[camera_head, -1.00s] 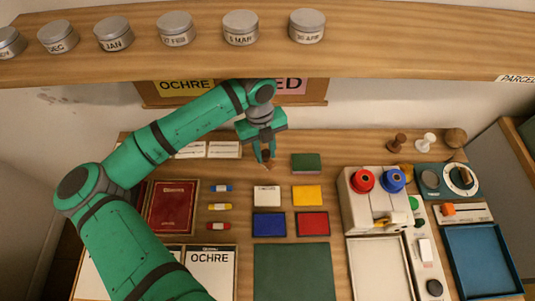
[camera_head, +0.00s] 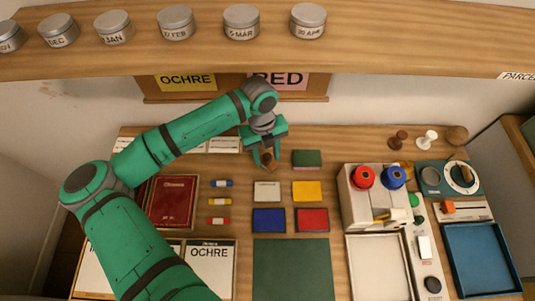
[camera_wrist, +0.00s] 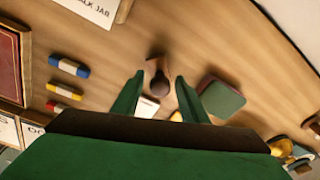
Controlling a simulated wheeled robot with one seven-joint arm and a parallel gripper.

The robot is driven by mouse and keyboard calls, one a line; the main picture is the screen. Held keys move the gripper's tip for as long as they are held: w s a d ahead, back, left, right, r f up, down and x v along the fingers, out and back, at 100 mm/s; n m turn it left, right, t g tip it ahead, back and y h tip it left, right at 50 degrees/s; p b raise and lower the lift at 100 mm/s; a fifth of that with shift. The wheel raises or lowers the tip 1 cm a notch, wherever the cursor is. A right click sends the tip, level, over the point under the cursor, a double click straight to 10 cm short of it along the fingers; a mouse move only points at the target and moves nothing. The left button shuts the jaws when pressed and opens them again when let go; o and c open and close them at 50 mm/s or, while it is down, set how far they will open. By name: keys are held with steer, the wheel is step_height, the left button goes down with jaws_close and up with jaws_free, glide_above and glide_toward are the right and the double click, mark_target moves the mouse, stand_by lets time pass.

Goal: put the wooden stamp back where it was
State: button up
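A brown wooden stamp (camera_wrist: 159,84) with a rounded knob shows between the two fingertips of my gripper (camera_wrist: 158,90) in the wrist view. Gaps show between the knob and both fingers, so the gripper looks open around or just above it. In the head view my gripper (camera_head: 265,158) is low over the back of the table, left of the green block (camera_head: 306,158). The stamp (camera_head: 269,161) is partly hidden by the fingers there. I cannot tell from the head view whether its base touches the table.
Coloured pads, including a yellow one (camera_head: 307,191), lie in front of the gripper. A dark brown stamp (camera_head: 398,139) and a white stamp (camera_head: 427,139) stand at the back right. A shelf with several tins (camera_head: 241,22) overhangs the back. A red book (camera_head: 172,202) lies to the left.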

steer(key=shift+r, duration=0.1)
steer(key=shift+w+a+r, duration=0.1)
steer(key=shift+w+r, duration=0.05)
steer(key=shift+r, duration=1.1)
steer(key=shift+w+a+r, duration=0.1)
steer(key=shift+r, duration=1.2)
steer(key=shift+w+a+r, duration=0.1)
steer(key=shift+w+r, duration=0.05)
steer(key=shift+r, duration=1.1)
